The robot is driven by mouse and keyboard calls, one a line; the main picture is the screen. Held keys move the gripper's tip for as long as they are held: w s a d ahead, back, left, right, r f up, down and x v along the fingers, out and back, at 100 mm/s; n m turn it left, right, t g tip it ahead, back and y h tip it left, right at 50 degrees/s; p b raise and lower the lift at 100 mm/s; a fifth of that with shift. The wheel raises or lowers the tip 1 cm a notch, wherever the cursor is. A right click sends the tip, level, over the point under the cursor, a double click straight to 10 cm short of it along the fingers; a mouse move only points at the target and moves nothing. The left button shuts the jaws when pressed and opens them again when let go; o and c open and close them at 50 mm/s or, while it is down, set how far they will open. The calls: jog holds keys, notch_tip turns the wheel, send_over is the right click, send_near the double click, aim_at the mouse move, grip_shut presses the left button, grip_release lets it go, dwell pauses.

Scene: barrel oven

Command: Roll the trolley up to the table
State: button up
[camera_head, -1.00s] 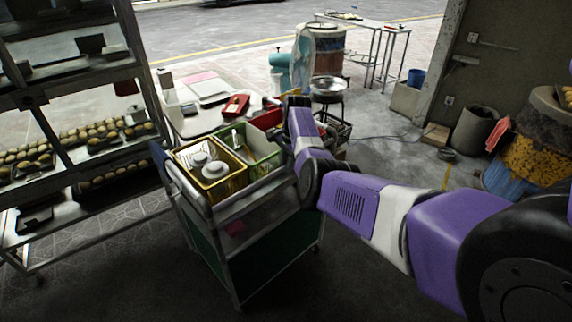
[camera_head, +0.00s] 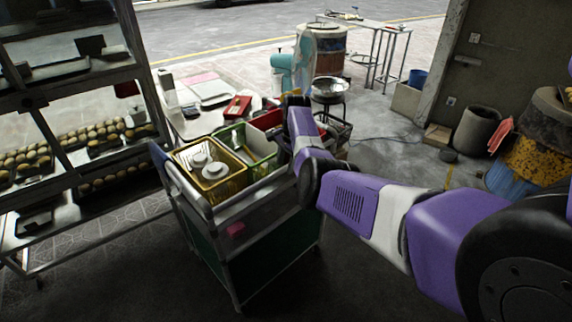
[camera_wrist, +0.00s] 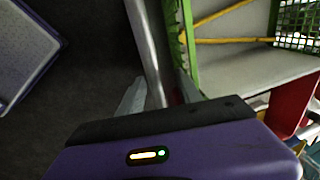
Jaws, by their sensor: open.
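The trolley (camera_head: 222,252) has a grey metal frame and green lower panels. It stands in front of me, with a yellow basket (camera_head: 232,181) and a green crate (camera_head: 266,164) on top. The white-topped table (camera_head: 187,125) is just behind it and partly hidden by the crates; I cannot tell whether they touch. My arm reaches to the trolley's right side. In the wrist view, the fingers of my gripper (camera_wrist: 158,95) are open, on either side of the trolley's metal top rail (camera_wrist: 143,35). My gripper is hidden in the head view.
A rack of buns (camera_head: 70,150) stands close at the left of the trolley. A metal bowl on a stand (camera_head: 328,92) and a barrel (camera_head: 329,50) are beyond it. A grey bin (camera_head: 475,130) and a rusty drum (camera_head: 530,160) stand at the right. The floor between is mostly clear.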

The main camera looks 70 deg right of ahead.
jog(key=v, duration=0.7)
jog(key=shift+r, duration=0.4)
dwell(0.4)
